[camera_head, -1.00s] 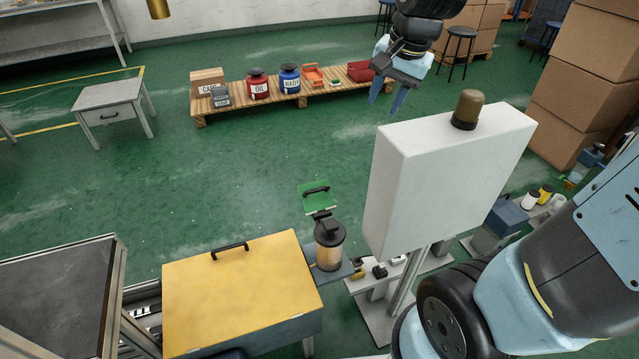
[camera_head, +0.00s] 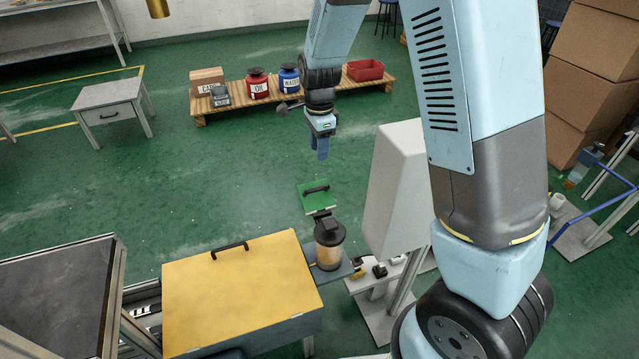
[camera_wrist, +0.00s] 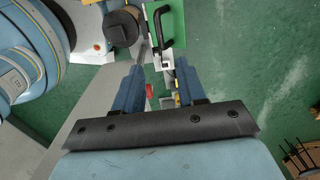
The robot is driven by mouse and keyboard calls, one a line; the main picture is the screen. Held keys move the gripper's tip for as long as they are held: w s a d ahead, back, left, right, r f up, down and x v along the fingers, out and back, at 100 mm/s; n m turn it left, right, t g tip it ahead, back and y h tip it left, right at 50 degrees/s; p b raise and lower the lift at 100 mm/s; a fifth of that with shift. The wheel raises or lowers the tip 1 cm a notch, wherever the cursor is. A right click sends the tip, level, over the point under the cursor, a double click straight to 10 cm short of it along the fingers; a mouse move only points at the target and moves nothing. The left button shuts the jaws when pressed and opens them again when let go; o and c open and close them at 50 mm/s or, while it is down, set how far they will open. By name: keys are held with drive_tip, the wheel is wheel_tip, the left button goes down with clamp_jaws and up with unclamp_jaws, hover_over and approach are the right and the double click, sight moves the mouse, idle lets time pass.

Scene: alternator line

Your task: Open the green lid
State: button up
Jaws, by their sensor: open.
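The green lid (camera_head: 315,196) is a small flat plate with a black handle (camera_head: 317,188) on top. In the head view it lies just behind the round jar-like part on the grey shelf. My gripper (camera_head: 321,152) is above and behind the lid in that view, pointing down, apart from it. In the wrist view the green lid (camera_wrist: 166,24) is at the top, beyond the blue fingers of my gripper (camera_wrist: 156,75). The fingers are spread apart with nothing between them. What lies under the lid is hidden.
A yellow-lidded box (camera_head: 240,290) with a black handle stands at the lower middle. The dark-topped jar (camera_head: 329,244) is close to the green lid. A white panel (camera_head: 396,185) stands to the right, partly behind my arm. A pallet (camera_head: 225,112) with containers lies behind on open floor.

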approach(319, 183)
drive_tip(key=s+f, duration=0.1)
drive_tip(key=f, duration=0.1)
drive_tip(key=s+f, duration=0.3)
drive_tip(key=shift+s+a+f, duration=0.15)
drive_tip(key=shift+s+f, duration=0.1)
drive_tip(key=shift+f, duration=0.15)
clamp_jaws()
idle(0.5)
